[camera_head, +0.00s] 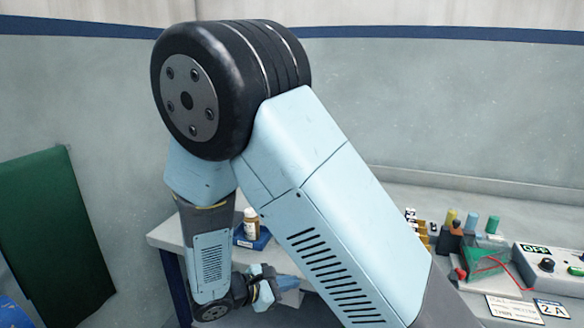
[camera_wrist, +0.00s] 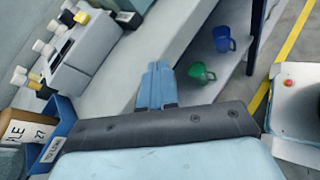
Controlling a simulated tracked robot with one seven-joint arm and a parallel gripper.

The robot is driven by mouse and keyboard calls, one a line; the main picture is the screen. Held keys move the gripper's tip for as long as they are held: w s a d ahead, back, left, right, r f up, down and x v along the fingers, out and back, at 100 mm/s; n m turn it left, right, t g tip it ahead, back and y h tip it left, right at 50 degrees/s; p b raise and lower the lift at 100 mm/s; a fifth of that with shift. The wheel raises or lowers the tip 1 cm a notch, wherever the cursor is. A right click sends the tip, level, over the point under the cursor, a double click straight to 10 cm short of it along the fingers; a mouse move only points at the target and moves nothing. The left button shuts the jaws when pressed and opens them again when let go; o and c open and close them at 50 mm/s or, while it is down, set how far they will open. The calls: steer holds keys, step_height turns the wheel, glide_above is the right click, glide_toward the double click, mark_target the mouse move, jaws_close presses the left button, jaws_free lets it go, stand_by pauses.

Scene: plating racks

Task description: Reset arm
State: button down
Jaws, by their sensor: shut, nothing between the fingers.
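My gripper (camera_wrist: 157,82) shows in the wrist view as two light blue fingers pressed together, with nothing between them. It points out over the bench edge, apart from the things around it. In the head view my arm rises across the middle, bends at the top and comes down at the left. My gripper (camera_head: 284,284) is small there, low beside the bench and partly covered by my own arm.
The wrist view shows a blue mug (camera_wrist: 222,39) and a green mug (camera_wrist: 201,73) on a lower shelf, and a blue labelled bin (camera_wrist: 60,130). In the head view, a bottle (camera_head: 250,222) stands on the bench, with a control box (camera_head: 545,264) at right.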

steer(key=s+d+r+m+g+y, duration=0.3)
steer(key=d+r+m+g+y, duration=0.35)
steer(key=d+r+m, duration=0.75)
steer(key=s+d+r+m+t+y, duration=0.4)
steer(key=s+d+r+m, duration=0.2)
steer(key=s+d+r, duration=0.4)
steer(key=shift+s+d+r+m+y, duration=0.25)
steer(key=shift+r+m+y, duration=0.15)
steer(key=shift+r, duration=1.45)
